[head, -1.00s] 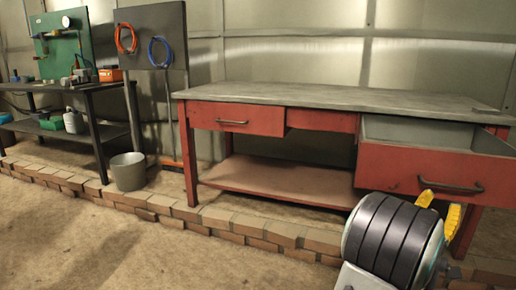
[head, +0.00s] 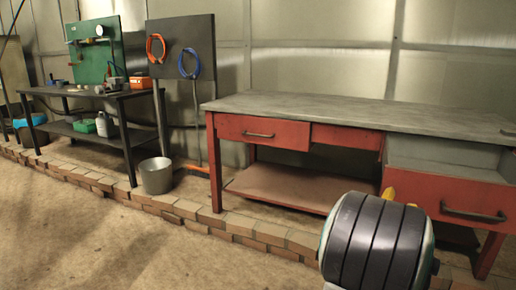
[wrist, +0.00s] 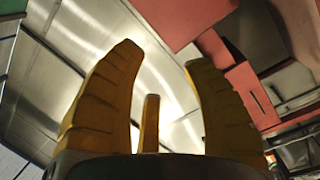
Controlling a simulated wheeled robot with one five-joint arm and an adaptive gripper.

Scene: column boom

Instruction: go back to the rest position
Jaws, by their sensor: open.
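My gripper (wrist: 165,100) shows its yellow fingers spread apart in the wrist view, with nothing between them. In the head view, only yellow tips of my gripper (head: 398,198) show behind my dark, rounded arm link at the lower right. They appear in front of the red workbench (head: 300,190), close to its drawer front; the gap cannot be judged. The right drawer (head: 462,200) stands pulled out and its visible inside is empty. The left drawer (head: 262,132) is shut.
A low brick edge (head: 240,225) runs along the floor before the benches. A metal bucket (head: 156,177) stands left of the red bench. A dark table (head: 85,100) with tools and a black board (head: 180,45) with coiled cables stand farther left. The floor at the front left is clear.

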